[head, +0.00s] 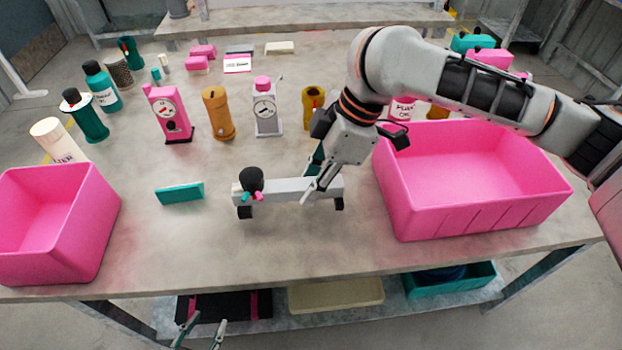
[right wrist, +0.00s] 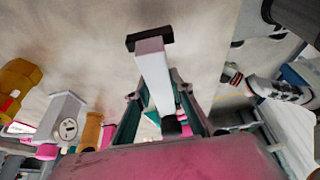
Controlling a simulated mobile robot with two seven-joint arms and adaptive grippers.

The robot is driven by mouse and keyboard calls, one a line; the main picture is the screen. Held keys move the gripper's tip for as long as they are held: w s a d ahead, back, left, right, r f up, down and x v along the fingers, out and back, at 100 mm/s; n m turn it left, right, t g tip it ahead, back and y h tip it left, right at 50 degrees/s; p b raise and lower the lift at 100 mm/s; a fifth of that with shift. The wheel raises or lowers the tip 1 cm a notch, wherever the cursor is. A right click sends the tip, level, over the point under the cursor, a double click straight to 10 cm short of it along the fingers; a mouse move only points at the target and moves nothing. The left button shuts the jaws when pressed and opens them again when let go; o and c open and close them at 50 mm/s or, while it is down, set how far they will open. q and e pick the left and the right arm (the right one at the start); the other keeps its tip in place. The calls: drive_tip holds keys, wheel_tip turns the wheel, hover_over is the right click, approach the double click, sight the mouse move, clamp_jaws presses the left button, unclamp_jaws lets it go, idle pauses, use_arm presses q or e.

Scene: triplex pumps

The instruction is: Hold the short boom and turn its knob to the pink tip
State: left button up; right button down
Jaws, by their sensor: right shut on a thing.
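The short boom (head: 290,190) is a light grey bar with dark end feet, lying level over the tabletop at the front middle. A round black knob (head: 251,178) sits at its left end, with small pink (head: 259,196) and teal tips low beside it. Where the knob points is too small to tell. My right gripper (head: 318,185) is shut on the boom's right half. In the right wrist view the boom (right wrist: 157,75) runs out between the fingers (right wrist: 165,118). My left gripper (head: 202,332) is low at the bottom edge, before the table, open and empty, apart from the boom.
A teal block (head: 180,193) lies left of the boom. Pink bins stand at the left (head: 62,222) and right (head: 470,190). Pink (head: 168,113), orange (head: 217,113) and grey (head: 265,108) pumps stand behind, with bottles at the back left. The table front is clear.

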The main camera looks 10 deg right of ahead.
drive_tip(key=shift+f, duration=0.25)
drive_tip(key=shift+f, duration=0.35)
drive_tip(key=shift+f, duration=0.65)
drive_tip(key=shift+f, duration=0.35)
idle(0.7)
